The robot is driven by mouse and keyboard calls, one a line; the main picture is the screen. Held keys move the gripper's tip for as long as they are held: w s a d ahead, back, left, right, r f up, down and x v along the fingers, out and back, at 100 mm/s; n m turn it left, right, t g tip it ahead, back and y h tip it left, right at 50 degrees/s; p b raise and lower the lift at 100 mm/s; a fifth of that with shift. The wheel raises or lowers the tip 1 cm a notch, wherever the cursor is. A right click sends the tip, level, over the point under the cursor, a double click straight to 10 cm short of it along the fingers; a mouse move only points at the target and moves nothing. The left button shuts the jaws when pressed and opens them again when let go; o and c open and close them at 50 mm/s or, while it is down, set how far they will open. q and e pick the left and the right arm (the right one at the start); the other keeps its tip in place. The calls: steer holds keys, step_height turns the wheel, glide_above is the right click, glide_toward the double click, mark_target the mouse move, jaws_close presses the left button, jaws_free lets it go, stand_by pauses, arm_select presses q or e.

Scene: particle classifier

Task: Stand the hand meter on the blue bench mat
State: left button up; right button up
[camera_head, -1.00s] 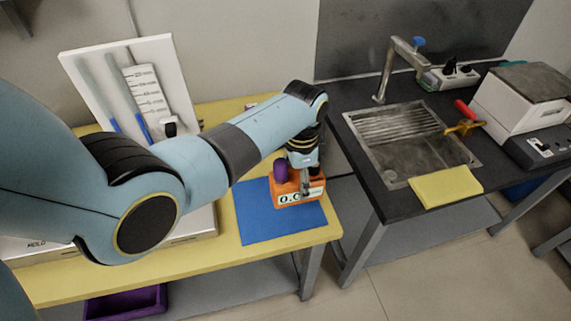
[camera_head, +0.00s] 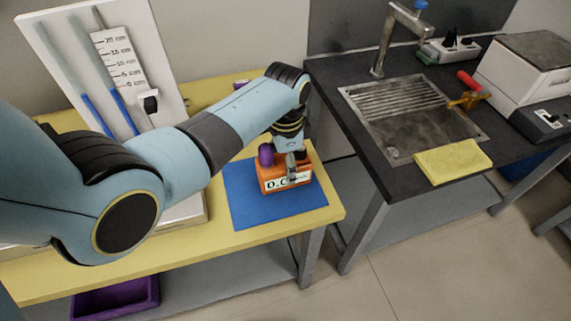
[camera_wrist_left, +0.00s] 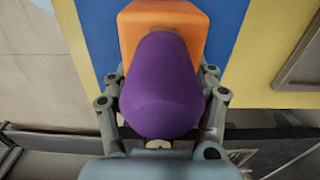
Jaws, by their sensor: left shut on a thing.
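The hand meter (camera_head: 272,184) is an orange box with a white display reading partly hidden digits and a purple rounded part. It is upright over the right rear part of the blue bench mat (camera_head: 248,212). Whether its base touches the mat is hard to tell. My left gripper (camera_head: 291,172) is shut on the meter from above, its fingers covering part of the display side. In the left wrist view the purple part (camera_wrist_left: 162,90) fills the space between the finger linkages, with the orange body (camera_wrist_left: 135,35) and blue mat (camera_wrist_left: 88,30) beyond. My right gripper is not in view.
The mat lies on a yellow bench (camera_head: 255,240) near its right end. A white gauge board (camera_head: 160,80) stands at the back left. A dark counter with a sink (camera_head: 415,140), yellow cloth (camera_head: 452,161) and white device (camera_head: 530,85) is right of a gap. A purple bin (camera_head: 115,298) sits below.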

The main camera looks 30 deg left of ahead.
arm_select(q)
steer(key=shift+f, duration=0.15)
steer(key=o, duration=1.5)
steer(key=shift+r, duration=0.45)
step_height(320, 180, up, 12)
steer(key=shift+f+p, duration=0.25)
steer(key=shift+p, duration=0.2)
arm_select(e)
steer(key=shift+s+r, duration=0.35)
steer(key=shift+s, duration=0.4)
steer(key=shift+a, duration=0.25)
